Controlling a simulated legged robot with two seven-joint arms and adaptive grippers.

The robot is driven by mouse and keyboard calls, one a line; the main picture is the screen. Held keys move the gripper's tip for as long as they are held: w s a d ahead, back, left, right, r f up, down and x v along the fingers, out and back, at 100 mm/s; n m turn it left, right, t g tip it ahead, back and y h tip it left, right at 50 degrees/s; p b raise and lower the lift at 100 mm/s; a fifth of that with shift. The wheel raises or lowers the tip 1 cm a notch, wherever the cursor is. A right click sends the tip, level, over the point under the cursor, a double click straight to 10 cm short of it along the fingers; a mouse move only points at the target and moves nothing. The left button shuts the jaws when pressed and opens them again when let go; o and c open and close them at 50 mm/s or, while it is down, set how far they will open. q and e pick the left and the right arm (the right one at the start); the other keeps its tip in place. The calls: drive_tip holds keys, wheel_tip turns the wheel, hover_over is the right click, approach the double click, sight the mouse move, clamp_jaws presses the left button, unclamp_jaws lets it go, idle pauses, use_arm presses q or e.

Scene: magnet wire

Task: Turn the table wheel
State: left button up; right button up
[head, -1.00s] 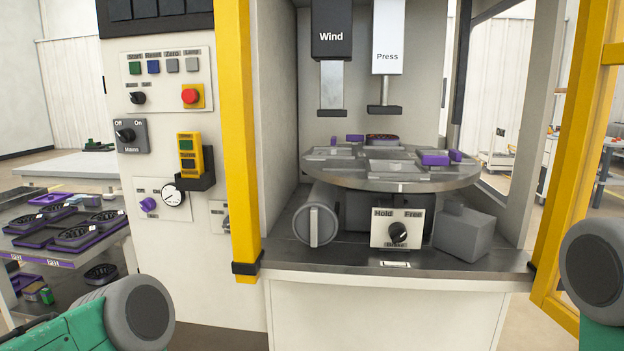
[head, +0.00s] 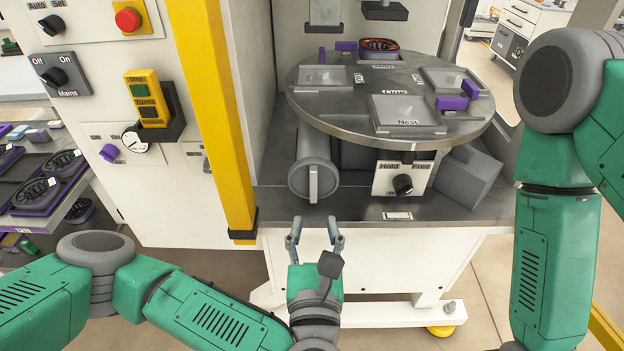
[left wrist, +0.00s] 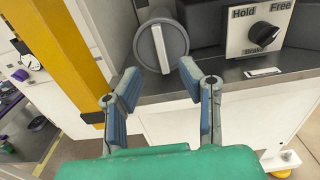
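The likely table wheel is a grey round drum (head: 300,182) with a pale upright bar across its front face, low at the left under the round turntable (head: 345,108). It also shows at the top middle of the left wrist view (left wrist: 145,50). My left gripper (head: 314,230) is open and empty, in front of the counter edge and a little below the wheel, apart from it. In the left wrist view the open fingers (left wrist: 160,80) point toward the wheel, one on each side below it. My right arm shows at the right; its gripper is out of view.
A Hold/Free knob (head: 402,185) sits right of the wheel, with a grey block (head: 468,180) beside it. A yellow post (head: 212,110) stands left of the wheel. The metal counter's front edge (head: 360,215) lies between gripper and wheel.

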sight(313, 181)
use_arm(q)
drive_tip(key=w, duration=0.3)
drive_tip(key=w+b, duration=0.1)
drive_tip(key=w, duration=0.5)
drive_tip(key=shift+w+a+b, duration=0.2)
drive_tip(key=shift+a+b, duration=0.1)
drive_tip(key=shift+w+d, duration=0.1)
drive_tip(key=shift+w, duration=0.5)
drive_tip(key=shift+d, duration=0.25)
drive_tip(key=shift+a, duration=0.15)
clamp_jaws()
